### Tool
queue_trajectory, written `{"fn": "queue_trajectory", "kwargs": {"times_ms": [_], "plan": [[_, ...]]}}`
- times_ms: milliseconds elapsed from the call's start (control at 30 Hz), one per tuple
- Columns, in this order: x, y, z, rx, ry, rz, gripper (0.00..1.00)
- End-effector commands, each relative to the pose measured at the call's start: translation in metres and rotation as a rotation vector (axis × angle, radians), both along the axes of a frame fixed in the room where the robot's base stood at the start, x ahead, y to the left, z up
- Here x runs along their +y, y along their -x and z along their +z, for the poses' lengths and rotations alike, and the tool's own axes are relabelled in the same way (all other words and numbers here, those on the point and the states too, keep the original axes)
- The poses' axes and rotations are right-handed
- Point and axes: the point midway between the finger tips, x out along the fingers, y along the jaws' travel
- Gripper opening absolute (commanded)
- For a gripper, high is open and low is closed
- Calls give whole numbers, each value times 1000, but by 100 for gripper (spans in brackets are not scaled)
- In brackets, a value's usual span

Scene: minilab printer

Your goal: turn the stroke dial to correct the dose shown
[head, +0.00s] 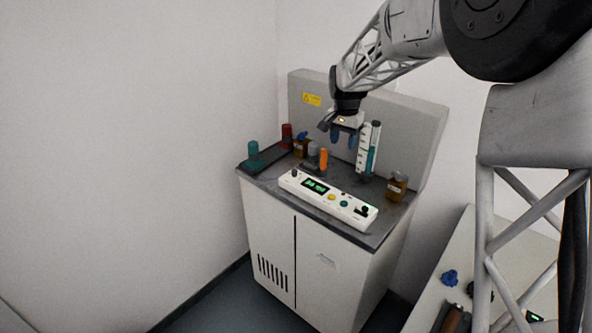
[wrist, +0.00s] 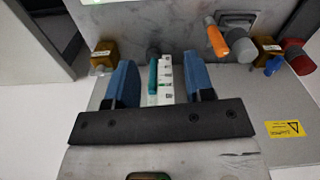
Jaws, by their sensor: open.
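My gripper (head: 344,139) is open and empty, pointing down above the back of the cabinet top. The display digits are unreadable; I cannot tell which control is the stroke dial.
An orange-topped part (head: 323,158) stands below and left of my gripper. A teal-capped item (head: 253,150), a red bottle (head: 287,135) and an amber jar (head: 300,147) are at left. Another amber jar (head: 396,187) stands at right. A grey back panel (head: 410,125) rises behind.

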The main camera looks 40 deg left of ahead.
Motion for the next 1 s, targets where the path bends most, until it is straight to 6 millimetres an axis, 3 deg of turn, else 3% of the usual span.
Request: {"fn": "queue_trajectory", "kwargs": {"times_ms": [33, 300, 500, 700, 1000], "plan": [[19, 3, -10, 4, 4, 7, 48], [102, 18, -53, 16, 19, 20, 48], [146, 32, -78, 22, 27, 27, 48], [164, 37, -88, 24, 29, 27, 48], [165, 38, -89, 24, 29, 28, 48]]}}
